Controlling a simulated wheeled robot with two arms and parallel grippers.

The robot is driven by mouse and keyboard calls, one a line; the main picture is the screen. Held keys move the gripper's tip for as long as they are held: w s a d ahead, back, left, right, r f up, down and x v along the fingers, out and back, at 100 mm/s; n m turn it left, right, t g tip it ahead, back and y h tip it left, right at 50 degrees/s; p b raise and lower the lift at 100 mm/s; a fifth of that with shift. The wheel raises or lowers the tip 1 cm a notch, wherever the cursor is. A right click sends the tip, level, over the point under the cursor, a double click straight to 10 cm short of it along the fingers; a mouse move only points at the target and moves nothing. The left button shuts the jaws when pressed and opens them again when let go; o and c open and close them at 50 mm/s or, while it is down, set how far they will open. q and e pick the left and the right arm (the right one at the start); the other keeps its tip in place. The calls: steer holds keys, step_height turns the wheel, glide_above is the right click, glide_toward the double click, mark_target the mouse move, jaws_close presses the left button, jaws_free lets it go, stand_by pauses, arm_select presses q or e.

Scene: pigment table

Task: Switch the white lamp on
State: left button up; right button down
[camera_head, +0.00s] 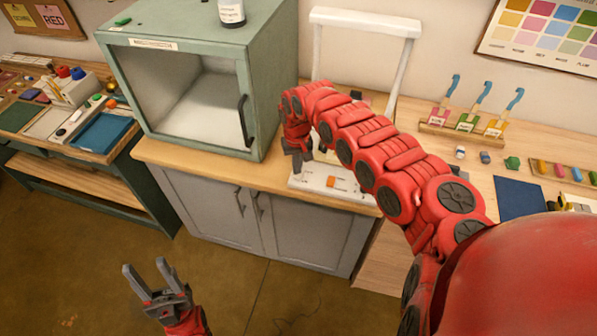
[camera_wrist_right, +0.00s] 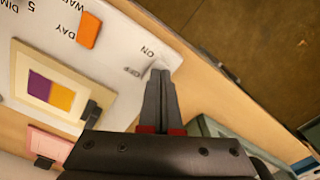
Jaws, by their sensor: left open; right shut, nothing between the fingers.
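The white lamp has a tall white frame (camera_head: 365,17) and a flat white base (camera_head: 312,183) on the wooden counter. In the right wrist view the base (camera_wrist_right: 115,55) carries an orange slider (camera_wrist_right: 89,30) beside the word DAY, and ON and OFF lettering near its edge. My right gripper (camera_head: 297,163) is shut and empty over the left end of the base. In the wrist view its fingertips (camera_wrist_right: 160,73) are right beside the ON/OFF lettering; any switch there is hidden, and I cannot tell whether they touch. My left gripper (camera_head: 147,275) is open and empty, low in front of the cabinet.
A green cabinet box (camera_head: 185,75) with a dark handle stands left of the lamp. A brush rack (camera_head: 462,130) and small blocks are on the right.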

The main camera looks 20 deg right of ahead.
steer(key=shift+f+b, duration=0.6)
steer(key=shift+f, duration=0.4)
stand_by(0.6)
steer(key=shift+s+r, duration=0.1)
steer(key=shift+r+p, duration=0.8)
steer(key=shift+p, duration=0.1)
step_height(320, 180, up, 2)
steer(key=shift+r+p, duration=0.25)
steer(key=shift+p, duration=0.65)
steer(key=shift+r+p, duration=1.15)
steer(key=shift+r, duration=0.25)
steer(key=shift+f, duration=0.1)
